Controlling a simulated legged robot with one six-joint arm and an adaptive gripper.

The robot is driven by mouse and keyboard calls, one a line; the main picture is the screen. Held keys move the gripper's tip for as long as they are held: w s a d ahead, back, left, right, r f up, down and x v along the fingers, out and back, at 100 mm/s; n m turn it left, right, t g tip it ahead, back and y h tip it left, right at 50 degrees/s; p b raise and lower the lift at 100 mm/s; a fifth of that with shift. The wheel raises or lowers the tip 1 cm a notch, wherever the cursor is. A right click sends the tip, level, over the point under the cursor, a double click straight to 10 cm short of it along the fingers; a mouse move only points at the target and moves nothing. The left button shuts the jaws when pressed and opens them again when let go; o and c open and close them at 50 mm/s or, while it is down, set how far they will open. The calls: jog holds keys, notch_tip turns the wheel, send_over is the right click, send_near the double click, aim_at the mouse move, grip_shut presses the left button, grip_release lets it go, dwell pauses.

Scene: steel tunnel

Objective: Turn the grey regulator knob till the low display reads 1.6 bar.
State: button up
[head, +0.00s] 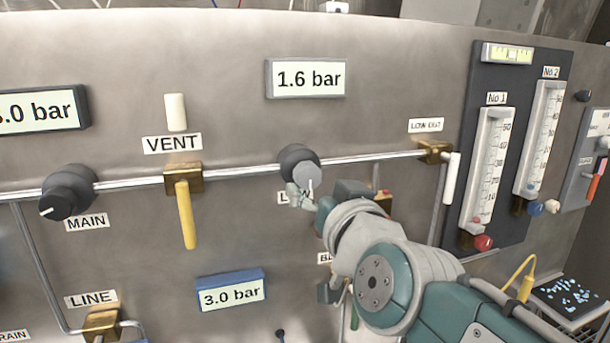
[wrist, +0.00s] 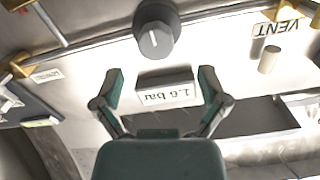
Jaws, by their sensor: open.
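The grey regulator knob (head: 300,163) sits on the pipe in the middle of the panel, above a label that my gripper partly hides. In the wrist view the knob (wrist: 156,36) shows a white mark on its face. The low display (head: 307,79) above it reads 1.6 bar. It shows upside down in the wrist view (wrist: 166,95). My gripper (head: 306,198) is just below and in front of the knob in the head view. In the wrist view my gripper (wrist: 161,76) is open, its fingers apart and empty, with the knob beyond the tips.
A yellow-handled VENT valve (head: 186,212) and the dark MAIN knob (head: 67,192) lie to the left. A blue-framed display (head: 231,291) reads 3.0 bar. The LOW OUT valve (head: 435,152) and two flow tubes (head: 490,170) are on the right.

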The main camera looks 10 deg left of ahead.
aim_at(310, 177)
jog(key=x, duration=0.5)
jog(key=shift+w+d, duration=0.2)
jog(key=shift+w, duration=0.2)
jog(key=shift+w+a, duration=0.25)
jog(key=shift+w, duration=0.05)
jog(key=shift+a, duration=0.25)
jog(key=shift+d, duration=0.15)
jog(key=c, duration=1.1)
